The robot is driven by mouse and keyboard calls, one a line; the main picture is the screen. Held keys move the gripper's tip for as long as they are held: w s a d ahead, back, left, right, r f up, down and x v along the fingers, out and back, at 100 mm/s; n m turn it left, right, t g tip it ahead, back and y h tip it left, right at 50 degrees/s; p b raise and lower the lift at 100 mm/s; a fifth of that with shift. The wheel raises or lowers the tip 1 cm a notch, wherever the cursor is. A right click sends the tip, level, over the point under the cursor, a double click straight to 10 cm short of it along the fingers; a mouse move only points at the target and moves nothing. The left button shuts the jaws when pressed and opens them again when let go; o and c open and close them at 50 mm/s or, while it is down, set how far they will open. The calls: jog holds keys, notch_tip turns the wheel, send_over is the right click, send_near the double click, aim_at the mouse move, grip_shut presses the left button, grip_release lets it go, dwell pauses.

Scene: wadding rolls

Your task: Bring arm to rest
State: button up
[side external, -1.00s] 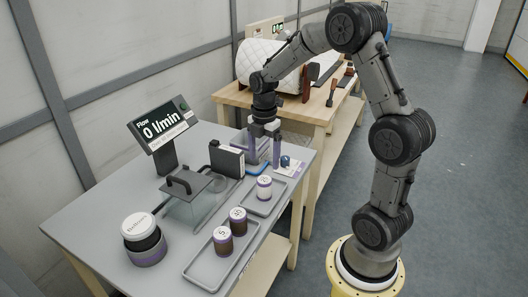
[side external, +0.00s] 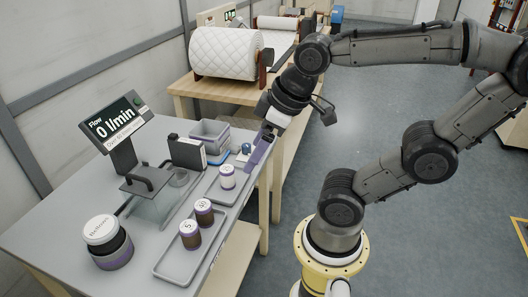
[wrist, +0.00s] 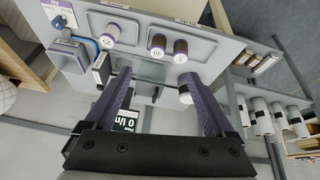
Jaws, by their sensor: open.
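My gripper (side external: 261,146) is at the right edge of the grey table (side external: 75,222), above and beside the tray with the white-topped jar. Its purple fingers also show in the wrist view (wrist: 160,95), spread apart with nothing held between them. My arm reaches in from the right, with its elbow stretched toward the right edge of the side view.
The table carries a flow display (side external: 116,123) reading 0 l/min, a purple-banded tub (side external: 108,243), two brown jars (side external: 197,223) in one tray, and a white jar (side external: 227,177) in another. A quilted roll (side external: 225,55) lies on the wooden bench behind.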

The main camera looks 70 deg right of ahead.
jog(key=shift+s+a+f+m, duration=0.1)
jog(key=shift+s+a+m, duration=0.1)
jog(key=shift+s+m, duration=0.25)
jog(key=shift+s+a+f+m, duration=0.1)
jog(key=shift+s+a+m, duration=0.05)
jog(key=shift+s+m, duration=0.25)
dwell(0.7)
